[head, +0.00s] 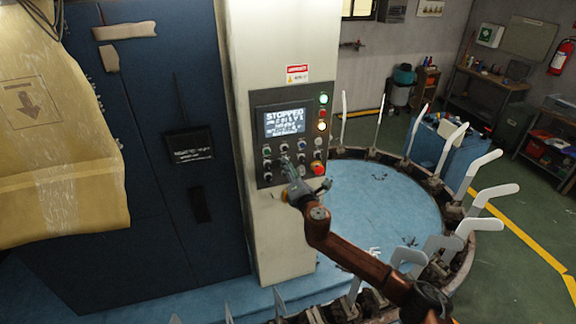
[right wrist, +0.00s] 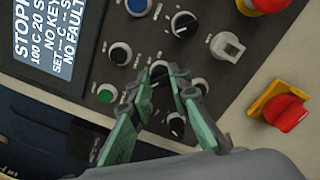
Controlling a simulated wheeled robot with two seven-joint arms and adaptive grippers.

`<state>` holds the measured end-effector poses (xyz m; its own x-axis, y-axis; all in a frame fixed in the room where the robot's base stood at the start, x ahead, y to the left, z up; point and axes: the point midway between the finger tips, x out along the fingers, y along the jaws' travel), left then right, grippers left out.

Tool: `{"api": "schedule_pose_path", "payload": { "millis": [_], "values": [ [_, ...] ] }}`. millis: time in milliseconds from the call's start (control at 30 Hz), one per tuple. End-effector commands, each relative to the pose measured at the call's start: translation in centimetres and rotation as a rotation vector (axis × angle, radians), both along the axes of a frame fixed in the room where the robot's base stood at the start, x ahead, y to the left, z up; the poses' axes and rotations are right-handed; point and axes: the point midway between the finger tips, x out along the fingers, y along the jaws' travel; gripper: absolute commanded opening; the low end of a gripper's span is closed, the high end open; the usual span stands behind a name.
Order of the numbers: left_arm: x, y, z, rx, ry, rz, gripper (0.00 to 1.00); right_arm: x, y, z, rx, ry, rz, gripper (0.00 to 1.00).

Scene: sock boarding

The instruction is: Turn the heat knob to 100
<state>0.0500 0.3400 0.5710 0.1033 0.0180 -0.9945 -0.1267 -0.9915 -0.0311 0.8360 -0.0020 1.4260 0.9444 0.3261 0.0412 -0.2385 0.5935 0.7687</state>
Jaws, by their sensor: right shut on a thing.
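The control panel (head: 262,160) is a dark box on a pale column, with a lit screen reading STOPPED. In the right wrist view the screen (right wrist: 42,45) also shows "100 C 20 S", "NO KEY" and "NO FAULT". My right gripper (head: 291,168) is at the panel's lower part. In the right wrist view its green fingers (right wrist: 168,78) are closed around a small dark knob (right wrist: 159,67), partly hidden by the fingertips. I cannot read its label or setting. My left gripper is out of view.
Close by are another black knob (right wrist: 184,23), a grey key switch (right wrist: 229,45), a green button (right wrist: 106,93) and a red switch on yellow (right wrist: 288,113). A red emergency button (head: 318,168) sits at the panel's right. Upright white boards (head: 484,161) ring the blue round table (head: 385,200).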

Motion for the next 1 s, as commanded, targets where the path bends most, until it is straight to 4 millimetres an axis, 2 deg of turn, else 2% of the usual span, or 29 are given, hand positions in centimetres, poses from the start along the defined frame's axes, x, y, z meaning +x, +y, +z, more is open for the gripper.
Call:
{"api": "schedule_pose_path", "payload": {
  "millis": [33, 300, 767, 800, 1000],
  "values": [
    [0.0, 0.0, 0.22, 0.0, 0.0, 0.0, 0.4, -0.09, 0.11, -0.49, -0.023, 0.001, 0.003, 0.0],
    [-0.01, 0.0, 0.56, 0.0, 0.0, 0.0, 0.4, -0.08, 0.07, -0.61, -0.095, -0.023, 0.003, 0.0],
    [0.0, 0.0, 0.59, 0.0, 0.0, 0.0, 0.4, -0.08, 0.06, -0.75, -0.107, -0.025, 0.003, 0.0],
    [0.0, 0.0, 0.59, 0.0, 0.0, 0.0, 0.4, -0.09, 0.06, -0.75, -0.107, -0.025, 0.003, 0.18],
    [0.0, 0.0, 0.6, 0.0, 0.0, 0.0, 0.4, -0.05, 0.02, -0.51, -0.106, -0.028, 0.002, 0.32]
  ]
}}
